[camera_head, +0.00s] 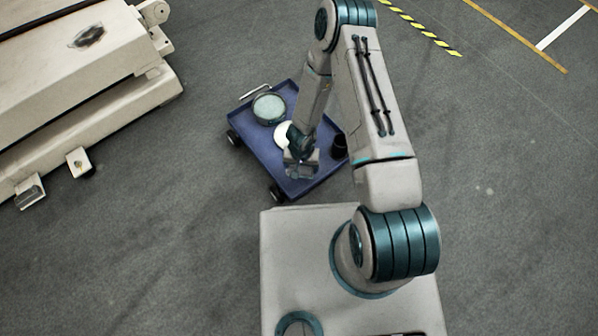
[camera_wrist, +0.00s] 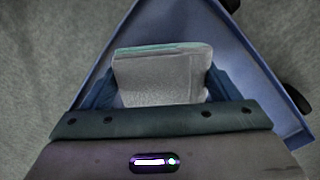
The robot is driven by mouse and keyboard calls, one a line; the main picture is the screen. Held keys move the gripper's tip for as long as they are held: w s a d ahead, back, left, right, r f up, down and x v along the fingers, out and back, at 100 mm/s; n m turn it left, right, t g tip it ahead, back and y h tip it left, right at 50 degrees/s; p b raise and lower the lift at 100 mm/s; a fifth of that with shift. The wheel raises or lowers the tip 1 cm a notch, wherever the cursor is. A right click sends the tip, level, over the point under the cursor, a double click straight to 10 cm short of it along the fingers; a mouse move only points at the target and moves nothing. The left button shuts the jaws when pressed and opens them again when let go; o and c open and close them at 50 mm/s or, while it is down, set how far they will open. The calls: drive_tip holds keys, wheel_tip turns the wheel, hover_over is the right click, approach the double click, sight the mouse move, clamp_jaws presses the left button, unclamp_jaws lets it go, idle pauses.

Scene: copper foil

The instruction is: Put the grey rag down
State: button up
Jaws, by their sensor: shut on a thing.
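The grey rag (camera_wrist: 162,78) is a folded light-grey block with a pale green edge, between the fingers of my gripper (camera_wrist: 165,90) in the wrist view. My gripper is shut on it. In the head view my gripper (camera_head: 301,168) is over the near end of a blue cart (camera_head: 258,151). The cart's blue tray also shows behind the rag in the wrist view (camera_wrist: 255,72). I cannot tell whether the rag touches the tray.
On the cart stand a round pale-green-topped container (camera_head: 268,107), a white round thing (camera_head: 282,134) partly behind my arm, and a dark cup (camera_head: 340,146) at the right edge. A large beige machine (camera_head: 75,75) is at the left.

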drive_tip(key=shift+w+a+f, duration=0.15)
drive_tip(key=shift+w+f, duration=0.1)
drive_tip(key=shift+f, duration=0.1)
drive_tip(key=shift+f+b, duration=1.2)
drive_tip(key=shift+f, duration=0.55)
drive_tip(key=shift+f, duration=0.1)
drive_tip(key=shift+f, duration=0.15)
drive_tip(key=o, duration=0.8)
drive_tip(key=shift+r, duration=0.2)
